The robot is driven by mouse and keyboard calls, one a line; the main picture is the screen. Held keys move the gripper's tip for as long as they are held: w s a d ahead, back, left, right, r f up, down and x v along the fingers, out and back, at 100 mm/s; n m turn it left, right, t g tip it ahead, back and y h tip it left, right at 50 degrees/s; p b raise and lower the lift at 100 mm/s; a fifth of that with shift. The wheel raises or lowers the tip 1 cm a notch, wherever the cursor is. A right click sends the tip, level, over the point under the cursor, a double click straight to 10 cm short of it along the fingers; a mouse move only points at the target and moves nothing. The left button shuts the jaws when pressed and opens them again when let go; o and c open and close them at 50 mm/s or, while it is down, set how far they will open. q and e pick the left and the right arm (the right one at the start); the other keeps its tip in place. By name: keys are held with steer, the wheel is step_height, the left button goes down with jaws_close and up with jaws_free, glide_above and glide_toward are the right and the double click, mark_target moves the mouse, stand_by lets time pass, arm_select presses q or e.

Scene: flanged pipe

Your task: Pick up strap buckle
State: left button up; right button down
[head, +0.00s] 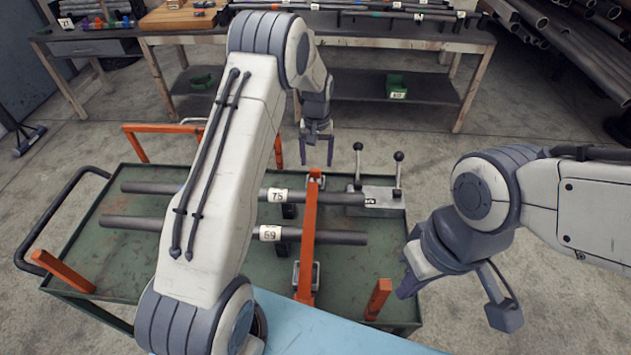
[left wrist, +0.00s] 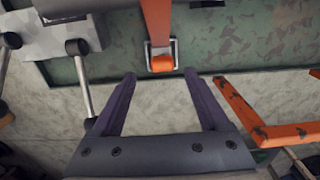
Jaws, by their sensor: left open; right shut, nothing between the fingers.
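An orange strap (head: 308,235) runs across two grey pipes on the green cart. Its far end has a metal buckle with an orange tab (left wrist: 161,60) at the tray's edge, clear in the left wrist view. A second metal fitting (head: 306,274) shows at the strap's near end. My left gripper (head: 316,160) is open and empty over the far edge, pointing down; in the left wrist view its fingertips (left wrist: 160,76) frame the buckle from either side, with nothing gripped. My right gripper (head: 455,308) is shut and empty beside the cart's right side.
The green cart (head: 130,250) carries the labelled pipes (head: 190,224), orange posts (head: 379,298) and a lever-topped metal block (head: 375,197) right of the strap. An orange rail (left wrist: 250,112) stands near my left gripper. A workbench (head: 400,40) stands behind; bare floor lies between.

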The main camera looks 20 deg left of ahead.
mark_target(315, 170)
arm_select(q)
step_height(315, 170, down, 5)
steer(key=shift+a+f+p, duration=0.15)
steer(key=shift+p, duration=0.45)
jaws_close()
stand_by(1.1)
